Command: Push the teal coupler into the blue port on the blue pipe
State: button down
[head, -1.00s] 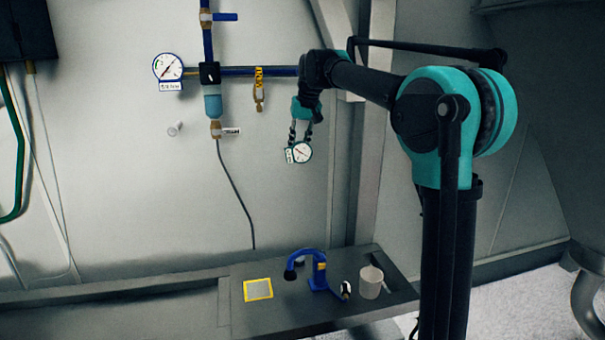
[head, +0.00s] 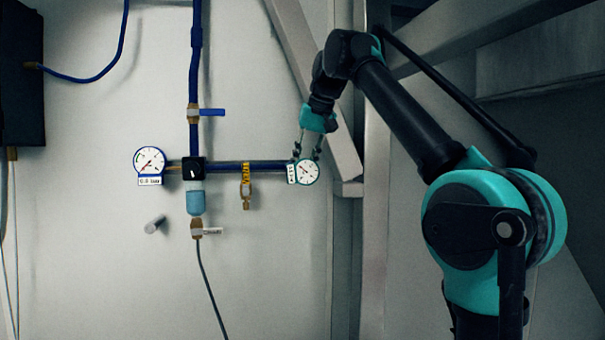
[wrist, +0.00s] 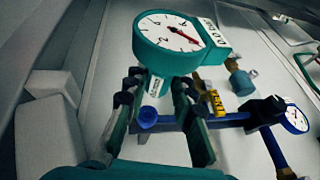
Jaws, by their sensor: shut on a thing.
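My gripper (head: 308,150) is shut on a teal-bodied gauge (head: 309,172) with a white dial, red needle and white tag. In the wrist view my gripper (wrist: 157,98) has its fingers on either side of the gauge's stem, below the teal dial housing (wrist: 180,44). The stem's teal coupler end is not clearly visible. The blue pipe (head: 265,167) runs level along the wall toward the gauge; it also shows in the wrist view (wrist: 225,122). Its round blue port (wrist: 148,115) shows between the fingers, behind the stem. In the head view the port is hidden by gauge and fingers.
A second gauge (head: 149,161) sits at the pipe's left end. A yellow-tagged brass valve (head: 246,189) hangs under the pipe, and a blue-handled valve (head: 194,112) is above. A metal post (head: 376,240) stands right of the pipe end. A peg (head: 154,225) sticks out at lower left.

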jog(key=w+a, duration=0.2)
jog(key=w, duration=0.5)
dwell(0.8)
jog(key=shift+w+a, duration=0.1)
jog(key=shift+w, duration=0.1)
dwell(0.5)
jog(key=c, duration=1.2)
grip_release()
